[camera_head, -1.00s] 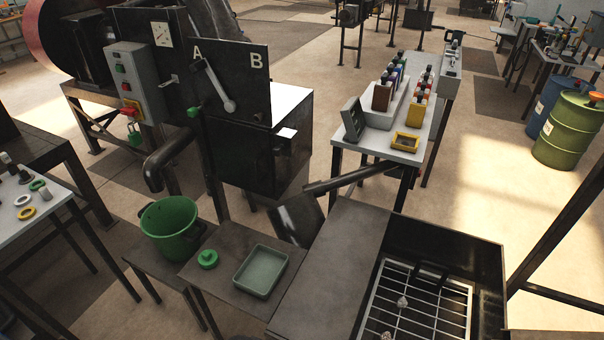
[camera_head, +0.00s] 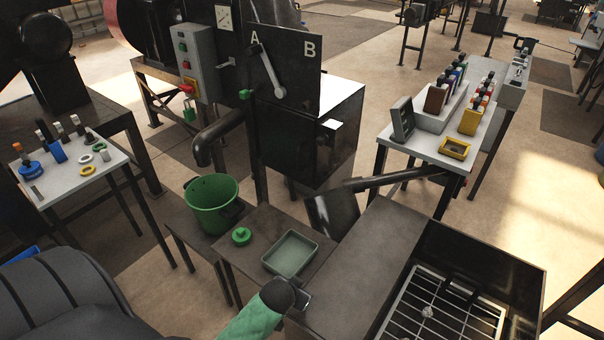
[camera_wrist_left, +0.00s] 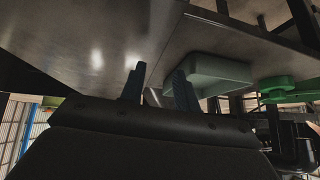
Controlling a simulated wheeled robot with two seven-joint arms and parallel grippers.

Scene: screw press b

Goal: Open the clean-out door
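The press's black box (camera_head: 288,138) stands under the panel marked A and B (camera_head: 285,68), which carries a grey lever (camera_head: 268,73). A small pale tab (camera_head: 332,124) shows at the box's right side. I cannot tell for certain which face is the clean-out door; nothing on the box looks open. My left gripper (camera_head: 304,300) is low in the head view, by the front edge of a dark bench, well short of the box. My right gripper is not in view.
A grey-green tray (camera_head: 290,254) and a green knob-like piece (camera_head: 241,236) lie on a low dark table beside the gripper. A green pot (camera_head: 212,205) stands left of them under a pipe. A grated dark bin (camera_head: 445,300) is at right.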

